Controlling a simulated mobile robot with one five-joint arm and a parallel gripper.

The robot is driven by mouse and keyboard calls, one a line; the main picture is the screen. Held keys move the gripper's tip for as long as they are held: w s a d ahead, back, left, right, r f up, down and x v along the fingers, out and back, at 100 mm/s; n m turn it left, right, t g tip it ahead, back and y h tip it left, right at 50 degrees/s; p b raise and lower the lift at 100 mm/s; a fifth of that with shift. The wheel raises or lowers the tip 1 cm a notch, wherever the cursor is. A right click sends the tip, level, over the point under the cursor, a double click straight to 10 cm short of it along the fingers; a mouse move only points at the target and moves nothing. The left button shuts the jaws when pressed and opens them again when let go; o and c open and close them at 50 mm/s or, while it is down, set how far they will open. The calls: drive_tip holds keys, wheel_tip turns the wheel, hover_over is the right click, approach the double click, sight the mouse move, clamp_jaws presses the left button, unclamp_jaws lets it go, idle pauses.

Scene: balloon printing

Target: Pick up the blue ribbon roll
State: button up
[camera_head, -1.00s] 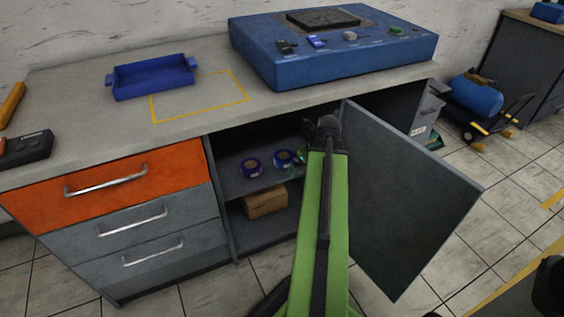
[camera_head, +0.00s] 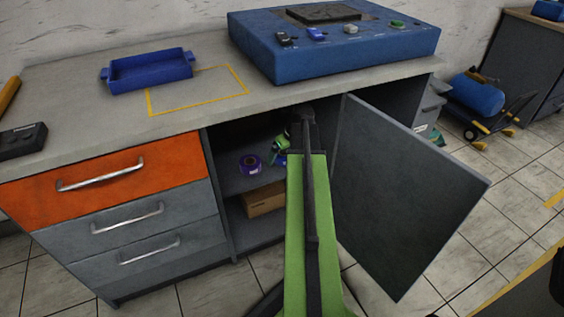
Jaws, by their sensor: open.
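A purple ribbon roll (camera_head: 250,165) sits on the upper shelf inside the open cabinet. The blue ribbon roll is not clearly visible now; my gripper and arm cover the spot just right of the purple roll, where it showed earlier. My gripper (camera_head: 278,152), green and dark, is inside the cabinet opening above the shelf, right of the purple roll. It is open, but its fingertips are small and partly hidden, and I cannot tell whether it touches the blue roll.
The open grey cabinet door (camera_head: 405,200) stands to the right of my arm. A cardboard box (camera_head: 264,201) is on the lower shelf. The orange drawer (camera_head: 110,180) is shut, left of the opening. The worktop above holds a blue tray (camera_head: 150,73) and a blue machine (camera_head: 330,55).

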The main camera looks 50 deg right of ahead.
drive_tip(key=shift+r, duration=0.1)
drive_tip(key=shift+c, duration=0.5)
drive_tip(key=c, duration=1.4)
drive_tip(key=shift+r, duration=0.1)
